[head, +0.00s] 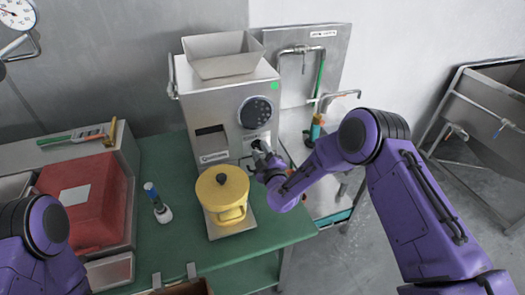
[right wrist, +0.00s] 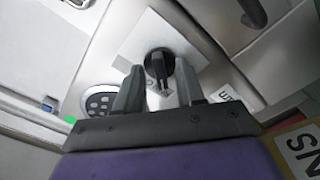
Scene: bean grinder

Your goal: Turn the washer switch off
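A black rotary switch (right wrist: 160,64) sits on a square metal plate (right wrist: 132,40) in the right wrist view. The plate is on the front of the steel grinder machine (head: 205,105). My right gripper (right wrist: 158,80) is open, its two grey fingers apart on either side of the switch. I cannot tell whether they touch it. In the head view my right gripper (head: 262,152) is at the machine's lower right front and hides the switch. My left arm shows at the lower left, but its gripper is out of view.
A yellow lidded pot (head: 222,192) stands in front of the machine on the green table (head: 160,235). A small bottle (head: 158,205) and a red box (head: 85,195) are to the left. A round keypad or grille (head: 256,112) is above my right gripper. A sink unit (head: 325,195) stands to the right.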

